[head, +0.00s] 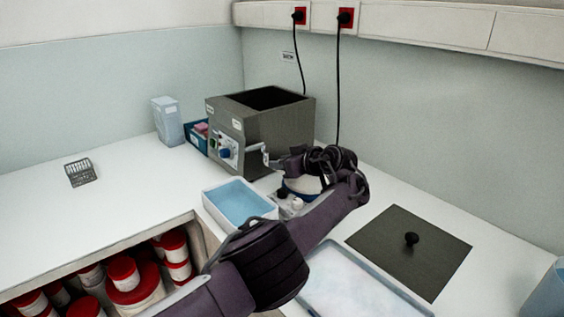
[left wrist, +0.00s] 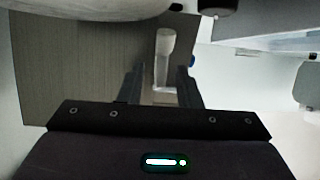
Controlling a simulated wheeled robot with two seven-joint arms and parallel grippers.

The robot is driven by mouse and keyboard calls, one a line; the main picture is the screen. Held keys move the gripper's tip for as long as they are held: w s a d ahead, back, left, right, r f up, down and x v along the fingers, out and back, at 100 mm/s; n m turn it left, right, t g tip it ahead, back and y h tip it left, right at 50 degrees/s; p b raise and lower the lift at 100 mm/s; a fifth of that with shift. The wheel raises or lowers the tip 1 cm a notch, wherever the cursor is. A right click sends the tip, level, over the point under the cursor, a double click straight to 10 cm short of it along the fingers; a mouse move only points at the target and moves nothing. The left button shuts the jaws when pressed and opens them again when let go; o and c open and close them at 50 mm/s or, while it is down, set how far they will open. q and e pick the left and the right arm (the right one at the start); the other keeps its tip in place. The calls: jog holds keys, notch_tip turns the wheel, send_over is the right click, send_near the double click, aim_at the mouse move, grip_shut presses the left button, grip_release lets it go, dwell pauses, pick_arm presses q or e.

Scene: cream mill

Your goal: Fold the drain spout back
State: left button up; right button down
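The grey box-shaped machine (head: 275,125) stands at the back of the counter, its open top dark inside. A pale spout (head: 265,153) sticks out low at the right of its front panel, beside a blue knob (head: 224,152). My left gripper (head: 284,163) is just right of the spout, its fingertips hard to make out in the head view. In the left wrist view, the pale spout (left wrist: 164,58) lies between the two dark fingers (left wrist: 158,84), with visible gaps on both sides. The gripper looks open around it. My right gripper is not in view.
A white tub with blue contents (head: 210,197) stands in front of the machine. A white round vessel (head: 303,186) is partly hidden under my gripper. The left counter is mostly clear.

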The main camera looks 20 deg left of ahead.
pick_arm(q)
jog(key=p+v, duration=0.4)
jog(key=v, duration=0.3)
jog(key=shift+s+d, duration=0.1)
